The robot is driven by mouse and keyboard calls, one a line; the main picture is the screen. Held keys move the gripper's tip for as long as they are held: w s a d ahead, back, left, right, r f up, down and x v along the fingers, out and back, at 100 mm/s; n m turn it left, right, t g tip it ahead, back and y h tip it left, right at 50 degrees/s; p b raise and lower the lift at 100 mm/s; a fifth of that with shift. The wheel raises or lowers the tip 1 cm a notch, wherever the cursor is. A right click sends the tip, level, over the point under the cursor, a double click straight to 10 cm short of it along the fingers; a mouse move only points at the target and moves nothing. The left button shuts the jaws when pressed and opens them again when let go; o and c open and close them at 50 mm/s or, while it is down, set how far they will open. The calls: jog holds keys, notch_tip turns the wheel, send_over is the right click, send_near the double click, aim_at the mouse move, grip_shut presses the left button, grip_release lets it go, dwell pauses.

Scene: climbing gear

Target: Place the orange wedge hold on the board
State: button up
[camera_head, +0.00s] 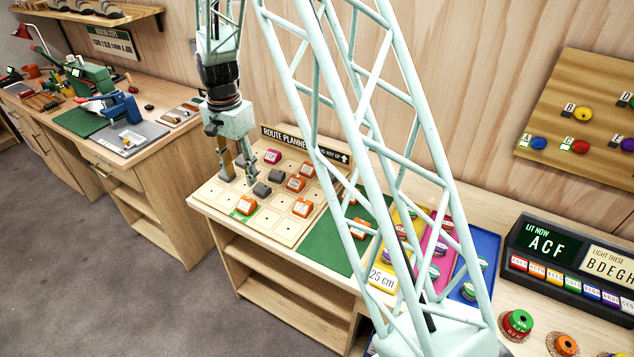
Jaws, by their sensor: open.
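The board (222,202) is a pale panel with a grid of holes, lying on a wooden bench under the "ROUTE PLANNER" sign. Several orange holds sit on it, one on a green patch (246,205) near its front edge, others toward its right side (303,208) and middle (295,184). Another orange hold (360,229) is on the green mat to the right. Which one is the wedge is too small to tell. My gripper (238,178) is open, pointing down over the board's left part, behind the front orange hold. I see nothing between its fingers.
Grey holds (262,190) and a pink hold (272,157) are also on the board, close to my gripper. A green mat (325,245) adjoins the board. My arm hides part of the mat and the coloured trays (487,245). A lit letter panel (565,258) stands farther right.

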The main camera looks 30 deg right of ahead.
jog(key=s+r+n+t, duration=0.1)
jog(key=s+r+n, duration=0.2)
jog(key=s+r, duration=0.95)
jog(key=s+r+n+t, duration=0.1)
jog(key=s+r+n, duration=0.2)
jog(key=s+r, duration=0.95)
jog(key=s+r+n+t, duration=0.1)
jog(key=s+r+n, duration=0.2)
jog(key=s, duration=0.9)
jog(key=s+r+n, duration=0.3)
jog(key=s+r, duration=0.1)
jog(key=s, duration=0.8)
jog(key=shift+s+r+t, duration=0.25)
jog(key=shift+r+t, duration=0.15)
jog(key=shift+a, duration=0.15)
